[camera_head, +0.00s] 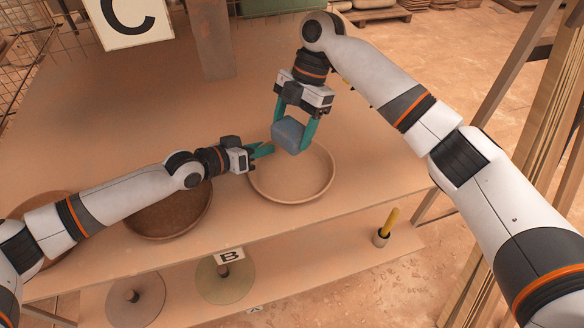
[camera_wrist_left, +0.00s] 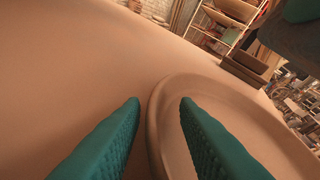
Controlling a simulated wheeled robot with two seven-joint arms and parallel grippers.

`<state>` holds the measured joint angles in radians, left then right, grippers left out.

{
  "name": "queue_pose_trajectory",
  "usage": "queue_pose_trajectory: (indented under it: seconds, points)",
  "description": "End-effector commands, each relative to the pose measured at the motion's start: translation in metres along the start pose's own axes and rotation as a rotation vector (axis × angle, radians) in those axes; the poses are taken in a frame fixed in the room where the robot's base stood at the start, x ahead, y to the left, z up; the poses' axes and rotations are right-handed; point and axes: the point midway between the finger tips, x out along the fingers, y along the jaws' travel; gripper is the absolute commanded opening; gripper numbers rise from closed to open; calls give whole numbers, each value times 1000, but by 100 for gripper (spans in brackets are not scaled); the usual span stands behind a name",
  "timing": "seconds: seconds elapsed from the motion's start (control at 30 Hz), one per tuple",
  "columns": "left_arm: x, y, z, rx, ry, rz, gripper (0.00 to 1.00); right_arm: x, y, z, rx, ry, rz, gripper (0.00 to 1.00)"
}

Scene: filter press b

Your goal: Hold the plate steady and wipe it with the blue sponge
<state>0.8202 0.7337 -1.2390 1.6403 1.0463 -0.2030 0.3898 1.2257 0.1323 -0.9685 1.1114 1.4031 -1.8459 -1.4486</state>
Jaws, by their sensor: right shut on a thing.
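The plate (camera_head: 300,186), round, shallow and tan, lies on the tan shelf near its front edge. Its curved rim also shows in the left wrist view (camera_wrist_left: 157,120). The blue sponge (camera_head: 287,134) is a block held by my right gripper (camera_head: 292,131), which points down with a teal finger on each side of it. The sponge is over the plate's far part; I cannot tell whether it touches. My left gripper (camera_head: 268,150) reaches the plate's far left rim. In the left wrist view its teal fingers are apart, one on either side of the rim, with gaps visible.
A brown bowl (camera_head: 170,215) stands left of the plate, partly under my left arm. A post (camera_head: 212,40) rises at the back beside a "C" sign (camera_head: 130,20). A lower shelf holds discs (camera_head: 225,282) and a small cup with a yellow handle (camera_head: 388,227).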

Motion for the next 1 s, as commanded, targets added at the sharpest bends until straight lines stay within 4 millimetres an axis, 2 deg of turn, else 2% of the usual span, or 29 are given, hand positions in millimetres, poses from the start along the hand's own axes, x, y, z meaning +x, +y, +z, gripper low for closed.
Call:
queue_pose_trajectory:
  seconds: [0.17,0.6,0.8,1.0]
  points:
    - [-14,3,-1,-1,3,6,30,0,0,0,0,0,0,42]
    - [-99,0,0,3,1,3,30,0,0,0,0,0,0,42]
    - [-117,-1,0,2,1,1,30,0,0,0,0,0,0,42]
    - [-120,-2,0,1,0,0,30,0,0,0,0,0,0,42]
